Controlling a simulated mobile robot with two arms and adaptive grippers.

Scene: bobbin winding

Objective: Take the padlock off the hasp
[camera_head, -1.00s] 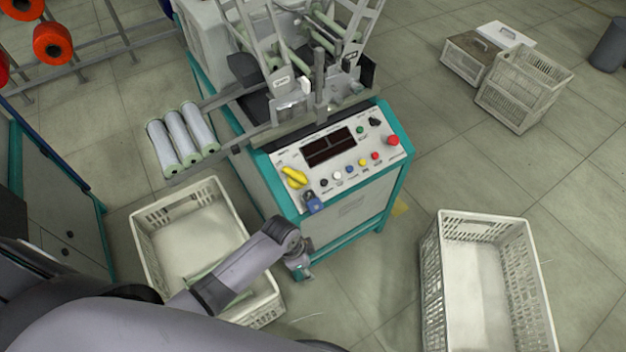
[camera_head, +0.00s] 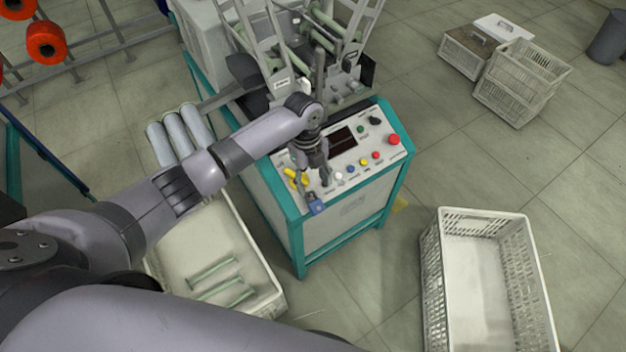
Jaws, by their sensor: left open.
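The blue padlock (camera_head: 316,208) hangs at the lower left corner of the machine's control panel, just below a yellow fitting (camera_head: 292,176). My left gripper (camera_head: 313,190) is over this corner, pointing down, with its fingers apart. Its fingertips are just above the padlock and partly cover the yellow fitting. I cannot tell whether they touch the padlock. The hasp and the padlock's shackle are hidden or too small to make out. My right gripper is not in view.
The control panel (camera_head: 368,160) has several coloured buttons and a red knob (camera_head: 393,139). A white crate (camera_head: 273,296) with green-white rods stands below left, partly behind my arm. An empty crate (camera_head: 431,270) stands at the right. Pale rolls (camera_head: 178,137) lie left of the machine.

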